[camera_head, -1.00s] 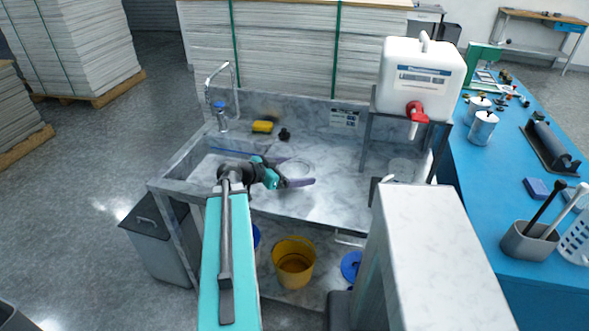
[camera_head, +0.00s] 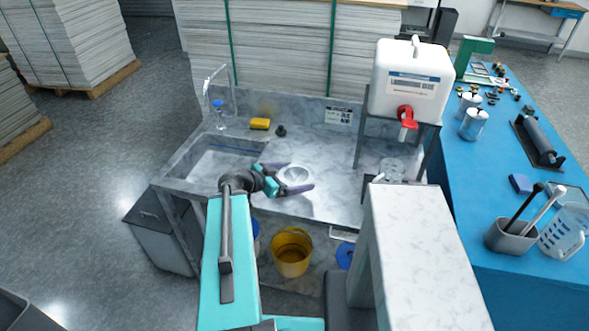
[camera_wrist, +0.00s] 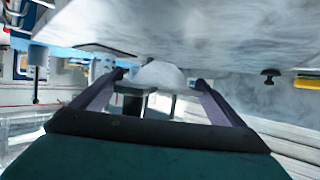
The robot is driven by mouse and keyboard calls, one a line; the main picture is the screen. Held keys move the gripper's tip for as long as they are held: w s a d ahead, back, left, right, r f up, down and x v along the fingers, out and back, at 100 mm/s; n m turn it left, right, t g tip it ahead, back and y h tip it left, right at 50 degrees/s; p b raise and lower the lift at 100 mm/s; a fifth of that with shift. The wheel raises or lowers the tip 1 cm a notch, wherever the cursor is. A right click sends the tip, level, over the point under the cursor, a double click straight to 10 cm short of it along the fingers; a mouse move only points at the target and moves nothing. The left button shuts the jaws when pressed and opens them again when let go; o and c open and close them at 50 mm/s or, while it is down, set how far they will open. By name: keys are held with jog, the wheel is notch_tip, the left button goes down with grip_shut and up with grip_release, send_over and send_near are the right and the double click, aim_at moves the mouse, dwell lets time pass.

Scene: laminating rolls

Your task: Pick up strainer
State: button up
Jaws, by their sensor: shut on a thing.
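The strainer (camera_head: 294,176) is a small, pale, round bowl-like piece over the marble sink counter (camera_head: 335,200). My gripper (camera_head: 301,175) has its purple fingers on either side of it and is shut on it. In the wrist view the strainer (camera_wrist: 160,74) shows as a whitish dome between the fingertips of my gripper (camera_wrist: 160,79). The contact points are too small to make out clearly. Whether the strainer still touches the counter cannot be told.
The sink basin (camera_head: 222,168) is left of my gripper. A yellow sponge (camera_head: 260,124) and a small black piece (camera_head: 281,131) lie behind. A white water container (camera_head: 410,80) stands on a rack at right. A yellow bucket (camera_head: 291,252) is below.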

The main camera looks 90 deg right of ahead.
jog(key=shift+s+a+r+p, duration=0.1)
jog(key=shift+a+r+p, duration=0.2)
jog(key=shift+p, duration=0.8)
jog(key=shift+s+a+f+p, duration=0.1)
jog(key=shift+a+f+p, duration=0.2)
jog(key=shift+p, duration=0.55)
